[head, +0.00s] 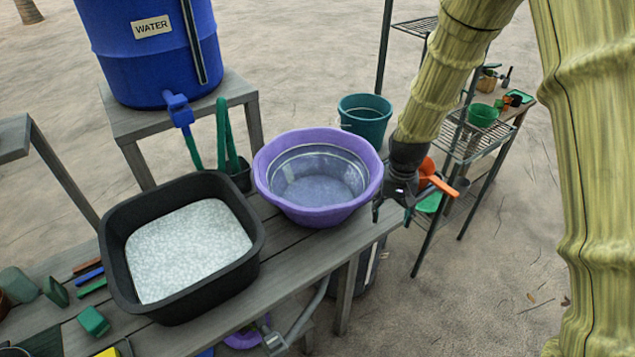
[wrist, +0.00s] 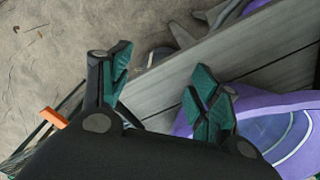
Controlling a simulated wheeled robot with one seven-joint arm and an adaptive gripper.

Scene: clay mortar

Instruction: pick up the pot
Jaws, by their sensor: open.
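A teal pot (head: 365,120) shows in the head view behind the purple basin, near the bench's far side; its base is hidden. Which vessel the task's pot is, I cannot tell for sure. A small dark pot (head: 241,178) with green handles in it stands left of the basin. My gripper (head: 393,208) points down at the right end of the bench, just right of the purple basin (head: 264,180). Its fingers are apart and empty in the wrist view (wrist: 163,72), one finger overlapping the basin (wrist: 262,108) there.
A blue water barrel (head: 120,65) stands on a stool behind. A wire shelf (head: 470,140) with an orange item (head: 430,175) near it is to the right. Sandy ground is open front right.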

